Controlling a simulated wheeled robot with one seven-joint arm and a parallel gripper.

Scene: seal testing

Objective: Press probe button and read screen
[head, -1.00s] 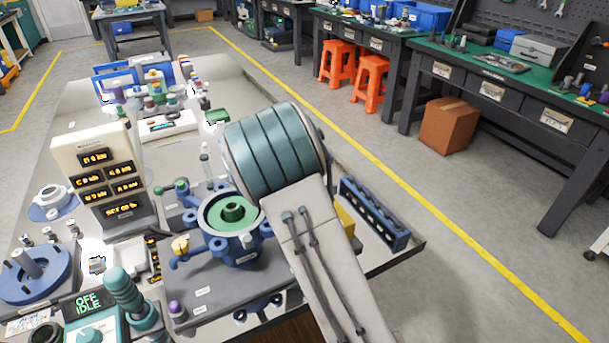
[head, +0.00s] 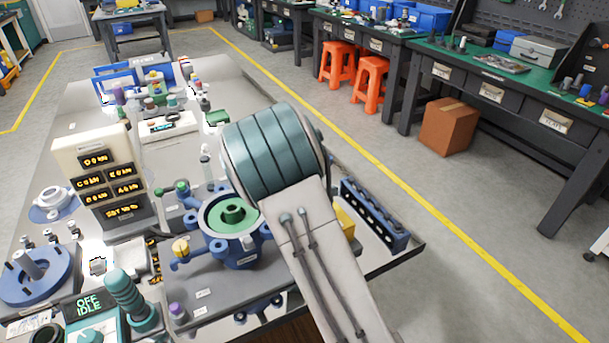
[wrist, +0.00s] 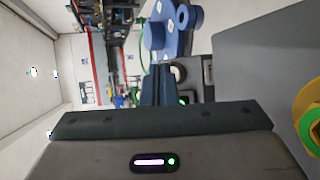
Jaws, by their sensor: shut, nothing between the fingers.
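A white readout unit (head: 88,150) with several dark windows of orange characters stands at the left in the head view; its characters are too small to read surely. A blue fixture (head: 243,254) with a green centre stands on a grey plate, just left of my arm. I cannot pick out the probe button surely. My gripper (wrist: 158,70) is shut and empty in the wrist view, its fingers near a blue part (wrist: 183,42). My arm hides it in the head view.
A blue rack (head: 374,214) stands to the right of my arm near the table edge. A blue round base with an upright post (head: 30,265) is at the far left. Several small parts crowd the table.

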